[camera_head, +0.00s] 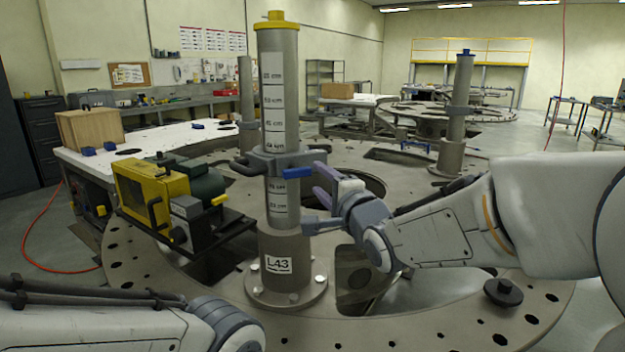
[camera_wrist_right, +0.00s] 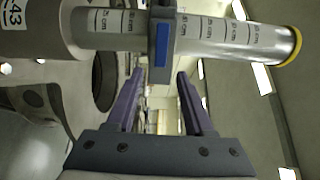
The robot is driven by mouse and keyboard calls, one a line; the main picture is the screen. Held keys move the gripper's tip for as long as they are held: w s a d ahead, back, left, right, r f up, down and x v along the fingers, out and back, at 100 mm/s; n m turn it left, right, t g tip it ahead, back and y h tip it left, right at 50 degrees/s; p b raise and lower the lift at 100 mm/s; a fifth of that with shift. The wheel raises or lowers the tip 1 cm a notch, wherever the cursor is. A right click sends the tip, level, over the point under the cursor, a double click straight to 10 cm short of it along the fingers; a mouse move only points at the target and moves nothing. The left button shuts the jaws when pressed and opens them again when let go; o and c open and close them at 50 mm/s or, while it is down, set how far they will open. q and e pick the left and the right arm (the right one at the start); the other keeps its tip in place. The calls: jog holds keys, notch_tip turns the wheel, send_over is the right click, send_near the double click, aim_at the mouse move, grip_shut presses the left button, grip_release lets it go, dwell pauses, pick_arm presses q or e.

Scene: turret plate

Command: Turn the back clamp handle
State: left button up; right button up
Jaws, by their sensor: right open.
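A grey clamp (camera_head: 262,160) sits around the tall front post (camera_head: 280,105), which carries centimetre labels. A blue handle (camera_head: 297,172) sticks out on the clamp's right side; a dark lever shows on its left. In the right wrist view, the blue handle (camera_wrist_right: 162,45) lies ahead of the fingertips, in line with the gap between them. My right gripper (camera_head: 317,183) is open and empty, just right of the post and slightly below the handle. I cannot tell which handle counts as the back one. My left arm enters at bottom left; its gripper is out of view.
A yellow machine (camera_head: 150,195) stands left of the post on the round turret plate (camera_head: 400,325). The plate has openings and a black knob (camera_head: 503,292) at front right.

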jog(key=v, duration=0.4)
jog(key=shift+a, duration=0.1)
jog(key=s+a+f+n+g+h+p, duration=0.15)
jog(key=s+a+f+n+g, duration=0.25)
jog(key=s+f+n+g, duration=0.7)
jog(key=s+d+f+n+g+h, duration=0.1)
jog(key=s+f+n+g+h, duration=0.1)
jog(key=s+f+n, duration=0.3)
jog(key=s+d+f+n+g+h, duration=0.1)
jog(key=s+f+n+g, duration=0.3)
jog(key=s, duration=1)
jog(key=shift+s+d+f+n+h+p, duration=0.35)
jog(key=shift+f+n, duration=0.25)
jog(key=shift+n, duration=0.1)
